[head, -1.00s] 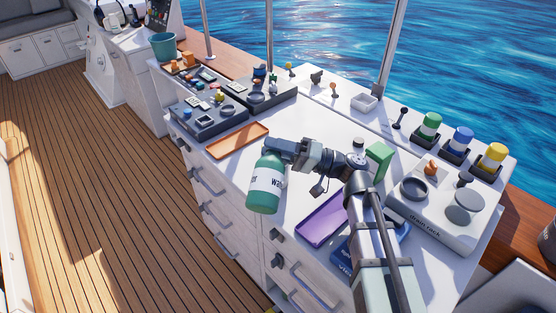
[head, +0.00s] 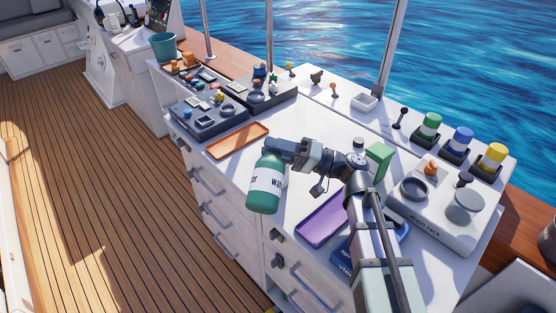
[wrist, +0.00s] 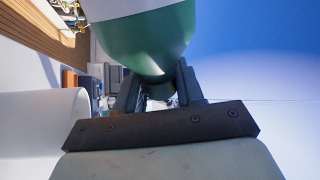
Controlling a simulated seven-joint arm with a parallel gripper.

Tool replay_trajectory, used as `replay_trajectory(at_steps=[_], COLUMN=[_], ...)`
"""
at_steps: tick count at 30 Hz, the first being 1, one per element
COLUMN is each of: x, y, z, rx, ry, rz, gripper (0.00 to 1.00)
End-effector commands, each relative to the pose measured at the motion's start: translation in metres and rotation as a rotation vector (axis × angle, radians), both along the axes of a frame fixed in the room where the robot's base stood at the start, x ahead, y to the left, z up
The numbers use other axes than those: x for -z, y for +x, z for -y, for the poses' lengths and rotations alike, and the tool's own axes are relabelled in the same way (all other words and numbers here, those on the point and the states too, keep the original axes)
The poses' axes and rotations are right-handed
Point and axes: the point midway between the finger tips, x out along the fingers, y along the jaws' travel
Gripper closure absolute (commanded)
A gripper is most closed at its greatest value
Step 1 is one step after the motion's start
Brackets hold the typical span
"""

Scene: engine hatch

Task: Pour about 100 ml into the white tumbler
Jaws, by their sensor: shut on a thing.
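My gripper (head: 279,150) is shut on a green bottle (head: 264,200) with a white label reading "wa…". It holds the bottle near the front edge of the white counter, nearly upright with a slight tilt. In the wrist view the bottle's green and white body (wrist: 150,35) sits between the fingers (wrist: 157,92). A white curved surface (wrist: 45,120) shows at the left of the wrist view; it may be the white tumbler, but I cannot tell. No tumbler is clearly visible in the head view. The bottle's mouth and any liquid flow are not visible.
An orange tray (head: 238,141) lies left of the bottle, a purple tray (head: 322,220) right. A green block (head: 379,158) stands behind my arm. The drain rack (head: 440,215) and several coloured canisters stand at right. Device panels (head: 208,118) fill the counter's left end.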

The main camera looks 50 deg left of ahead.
Motion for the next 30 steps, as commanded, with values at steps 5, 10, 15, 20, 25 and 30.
replay_trajectory(at_steps=[5, 10, 15, 20, 25, 30], x=[-0.0003, -0.0003, -0.0003, -0.0003, -0.0002, 0.0006], y=[0.0000, 0.0000, 0.0001, 0.0000, 0.0002, 0.0007], z=[0.0001, 0.0001, 0.0000, 0.0001, -0.0001, -0.0007], rx=[-0.001, -0.001, -0.001, -0.001, 0.000, 0.000], ry=[0.000, 0.000, 0.000, 0.000, 0.005, 0.035], rz=[-0.001, -0.001, -0.001, -0.001, 0.005, 0.047], gripper=[1.00, 1.00, 1.00, 1.00, 1.00, 1.00])
